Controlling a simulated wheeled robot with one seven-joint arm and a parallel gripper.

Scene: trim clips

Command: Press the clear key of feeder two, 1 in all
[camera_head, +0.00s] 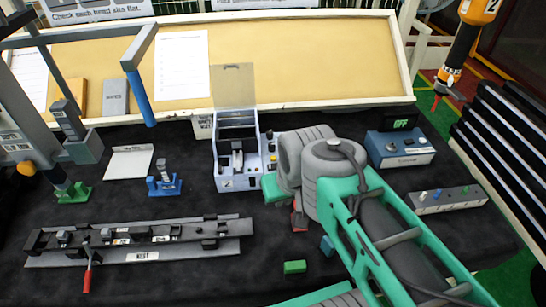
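Feeder two (228,183), a pale grey box with a "2" label on its front, stands at the centre of the table with a tan flap upright behind it. A narrow panel with small keys (271,157) runs down its right side. The key labels are too small to read, so I cannot tell which is the clear key. My grey and green arm reaches in from the lower right and its wrist is just right of this panel. A green part, probably of my gripper (272,187), shows by the feeder's lower right corner. Its fingers are hidden or unclear; contact with a key cannot be told.
A blue box with a lit "OFF" display (400,148) stands right of my wrist, with a grey switch strip (447,199) before it. A long nest fixture (140,257) lies front left. Small green (294,267), red and blue pieces lie beside my arm. A cream-framed board stands behind.

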